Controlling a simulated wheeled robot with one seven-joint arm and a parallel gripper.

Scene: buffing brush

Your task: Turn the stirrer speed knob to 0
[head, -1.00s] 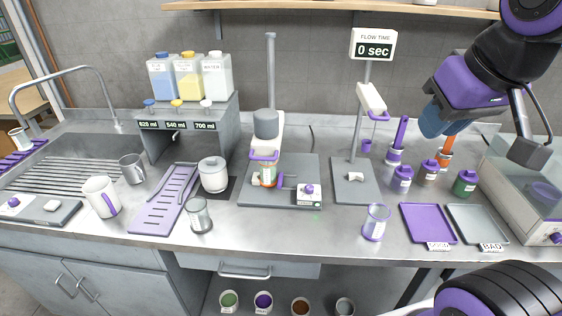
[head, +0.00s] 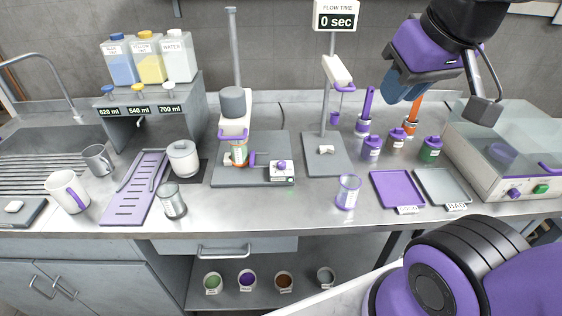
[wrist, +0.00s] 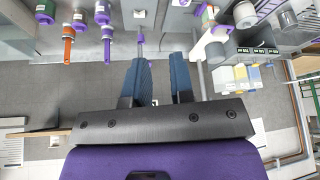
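The stirrer (head: 236,102) stands on a grey base plate in the middle of the bench, with a grey motor on a tall post. A small white control box (head: 282,174) with a purple stirrer speed knob (head: 281,164) sits on the plate's right side, with a green light at its front. The knob's setting is too small to read. A vessel with orange contents (head: 239,155) is under the motor. My gripper (head: 401,95) is raised above the bench, well to the right of the knob. In the wrist view my gripper (wrist: 158,62) has its two blue fingers apart, nothing between them.
A flow stand (head: 331,100) with a "0 sec" sign is between my gripper and the stirrer. Upright tools, purple-capped bottles (head: 371,148), trays and a glass-topped machine (head: 505,160) are on the right. A glass cup (head: 348,192) stands near the front edge.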

